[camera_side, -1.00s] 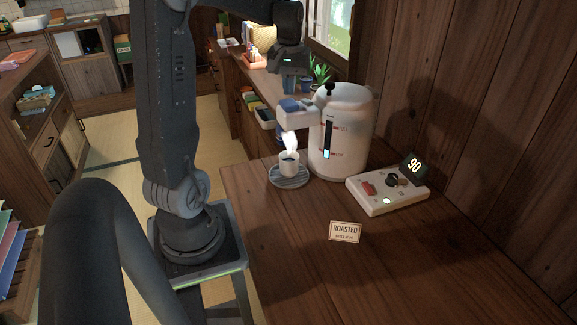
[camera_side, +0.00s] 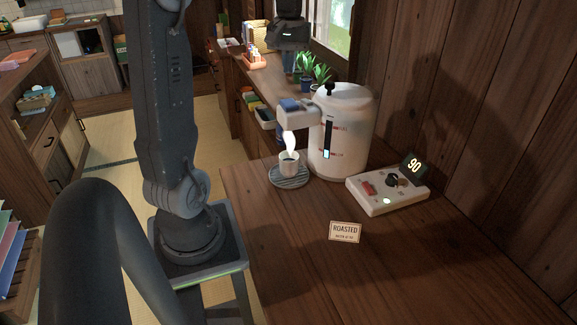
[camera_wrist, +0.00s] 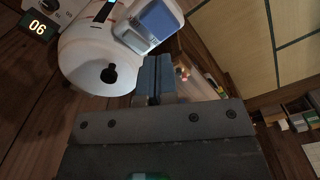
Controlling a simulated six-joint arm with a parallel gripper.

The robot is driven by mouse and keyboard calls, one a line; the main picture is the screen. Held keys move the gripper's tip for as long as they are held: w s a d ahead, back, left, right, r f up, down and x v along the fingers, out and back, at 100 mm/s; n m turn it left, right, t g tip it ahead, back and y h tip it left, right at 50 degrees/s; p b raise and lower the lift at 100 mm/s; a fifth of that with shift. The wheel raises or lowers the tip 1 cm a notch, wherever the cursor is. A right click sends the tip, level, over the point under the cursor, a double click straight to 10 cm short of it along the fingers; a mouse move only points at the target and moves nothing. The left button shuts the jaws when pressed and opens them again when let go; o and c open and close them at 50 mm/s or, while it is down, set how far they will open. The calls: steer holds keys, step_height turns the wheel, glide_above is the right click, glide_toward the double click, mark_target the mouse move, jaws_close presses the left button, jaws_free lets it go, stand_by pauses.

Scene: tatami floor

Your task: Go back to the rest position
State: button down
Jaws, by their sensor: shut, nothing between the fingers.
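My gripper (camera_wrist: 154,82) shows in the wrist view with its blue-grey fingers together and nothing between them. In the side view its dark body is at the top, above and behind the white dispenser (camera_side: 349,130), and its fingers (camera_side: 288,62) hang over the far part of the counter. The gripper is apart from the dispenser. A steaming cup (camera_side: 288,168) stands upright on a striped round saucer (camera_side: 290,182) below the dispenser's spout. The dispenser also shows from above in the wrist view (camera_wrist: 90,50).
A white control box (camera_side: 380,198) with a red switch and a display reading 90 (camera_side: 413,165) stands right of the dispenser. A ROASTED card (camera_side: 345,231) stands in front. Potted plants (camera_side: 312,71) are behind the dispenser. The front of the wooden counter is clear.

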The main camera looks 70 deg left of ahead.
steer(key=shift+r, duration=0.15)
steer(key=s+d+m+t+y, duration=0.15)
steer(key=d+m, duration=0.35)
steer(key=d, duration=1.1)
steer(key=s+d+f+m+t, duration=0.1)
steer(key=s+d+m+t, duration=0.1)
steer(key=d, duration=0.4)
steer(key=s+d+f+m+t+h, duration=0.1)
steer(key=s+d+f+m+t, duration=0.1)
steer(key=s+d+m, duration=0.3)
steer(key=shift+s+d+f, duration=0.3)
steer(key=shift+s+d, duration=0.25)
steer(key=shift+d, duration=0.15)
steer(key=shift+h, duration=0.25)
stand_by(0.7)
